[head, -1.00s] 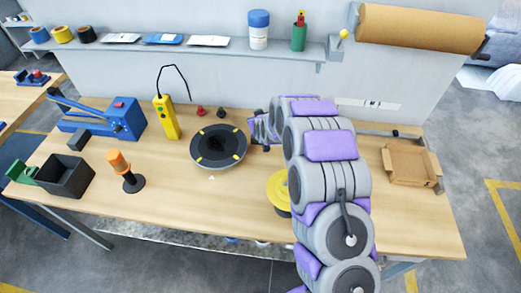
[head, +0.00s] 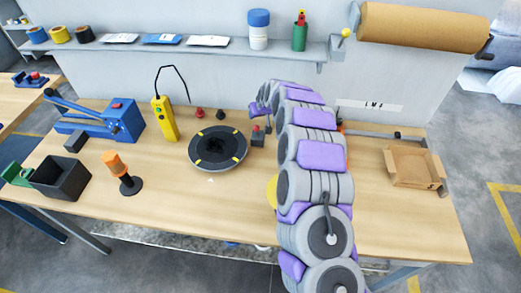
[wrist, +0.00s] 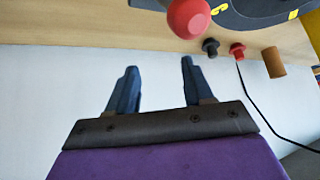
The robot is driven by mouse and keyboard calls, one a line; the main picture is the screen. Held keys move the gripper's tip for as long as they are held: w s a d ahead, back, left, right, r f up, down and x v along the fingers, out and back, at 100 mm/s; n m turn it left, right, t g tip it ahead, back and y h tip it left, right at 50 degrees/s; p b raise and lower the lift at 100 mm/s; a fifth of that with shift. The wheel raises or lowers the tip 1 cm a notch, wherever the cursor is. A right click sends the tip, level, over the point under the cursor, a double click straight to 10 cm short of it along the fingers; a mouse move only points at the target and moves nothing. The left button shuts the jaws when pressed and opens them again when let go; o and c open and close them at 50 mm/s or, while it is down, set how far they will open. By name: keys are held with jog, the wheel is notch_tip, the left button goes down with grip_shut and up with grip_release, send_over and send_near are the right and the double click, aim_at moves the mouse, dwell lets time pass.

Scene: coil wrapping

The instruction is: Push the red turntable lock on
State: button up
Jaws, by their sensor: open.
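The dark round turntable (head: 218,148) with yellow marks lies on the bench, left of my arm. At its right edge stands a small grey block (head: 257,140) with a red top, the red lock (head: 256,129). A round red knob, which looks like this lock, shows close at the top of the wrist view (wrist: 188,17), with the turntable's edge beside it. My gripper (wrist: 157,88) is open and empty, its blue fingers apart and short of the knob. In the head view it is mostly hidden behind my arm's purple end.
A red button (head: 200,113) and a black button (head: 220,115) sit behind the turntable. A yellow pendant (head: 165,118) stands to its left. A yellow disc (head: 272,191) is partly hidden by my arm. An open cardboard box (head: 414,167) lies right.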

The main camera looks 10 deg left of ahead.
jog(key=shift+w+d+f+g+p, duration=0.1)
jog(key=shift+w+f+g+p, duration=0.2)
jog(key=shift+w+g, duration=0.35)
jog(key=shift+w+f+g+p, duration=0.1)
jog(key=shift+w+g+p, duration=0.3)
jog(key=shift+w+g, duration=0.25)
jog(key=shift+w+r, duration=0.1)
